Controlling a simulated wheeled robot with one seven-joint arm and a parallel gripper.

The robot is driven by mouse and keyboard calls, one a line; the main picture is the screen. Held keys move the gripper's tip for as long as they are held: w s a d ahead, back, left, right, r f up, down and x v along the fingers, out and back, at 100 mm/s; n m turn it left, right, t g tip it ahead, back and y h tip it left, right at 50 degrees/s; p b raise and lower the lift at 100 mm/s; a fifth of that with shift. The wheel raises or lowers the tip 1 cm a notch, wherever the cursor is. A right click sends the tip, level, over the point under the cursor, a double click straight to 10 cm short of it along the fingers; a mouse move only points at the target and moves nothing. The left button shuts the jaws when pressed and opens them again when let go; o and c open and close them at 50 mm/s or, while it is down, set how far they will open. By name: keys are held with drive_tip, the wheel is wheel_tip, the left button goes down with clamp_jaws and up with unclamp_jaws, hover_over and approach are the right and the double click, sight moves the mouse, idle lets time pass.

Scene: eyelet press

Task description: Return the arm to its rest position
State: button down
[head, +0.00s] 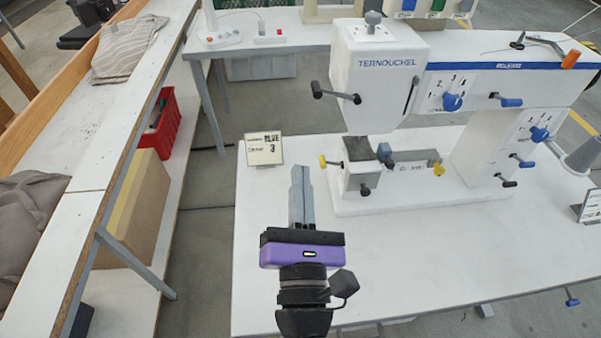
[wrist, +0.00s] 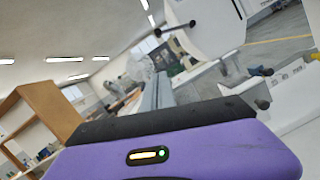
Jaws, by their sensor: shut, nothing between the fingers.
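My gripper (head: 300,172) is in the middle of the head view, above the left part of the white table (head: 265,290). Its purple body lies toward the camera and its grey fingers point away, toward the small sign. The fingers are together with nothing between them. In the wrist view the shut fingers (wrist: 158,88) point into the room, left of the white press. The press (head: 385,75), marked TERNOUCHEL, stands to the right of my gripper and apart from it. Its base carries a small grey block (head: 360,182) with yellow and black knobs.
A small sign (head: 264,149) reading BLUE 3 stands just beyond my fingers. A wooden-edged bench (head: 110,110) with grey cloths runs along the left. A red crate (head: 163,130) and a cardboard box (head: 135,205) sit on its lower shelf. The table's front left is clear.

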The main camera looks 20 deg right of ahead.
idle(0.4)
drive_tip(key=s+r+n+t+y, duration=0.15)
drive_tip(key=s+n, duration=0.25)
drive_tip(key=n, duration=0.8)
drive_tip(key=s+r+n+t+y, duration=0.1)
drive_tip(key=s+n+t+y, duration=0.2)
drive_tip(key=n, duration=0.9)
drive_tip(key=s+d+f+n+g+y, duration=0.1)
drive_tip(key=s+d+f+n+g, duration=0.2)
drive_tip(key=s+f+n, duration=0.4)
drive_tip(key=s+d+f+n+g+y, duration=0.2)
drive_tip(key=s+f+n+g, duration=0.3)
drive_tip(key=s+n, duration=0.8)
wheel_tip(320, 180, down, 3)
drive_tip(key=shift+d+f+n+g, duration=0.1)
drive_tip(key=shift+d+n+g, duration=0.25)
drive_tip(key=shift+d, duration=0.1)
drive_tip(key=shift+y, duration=0.25)
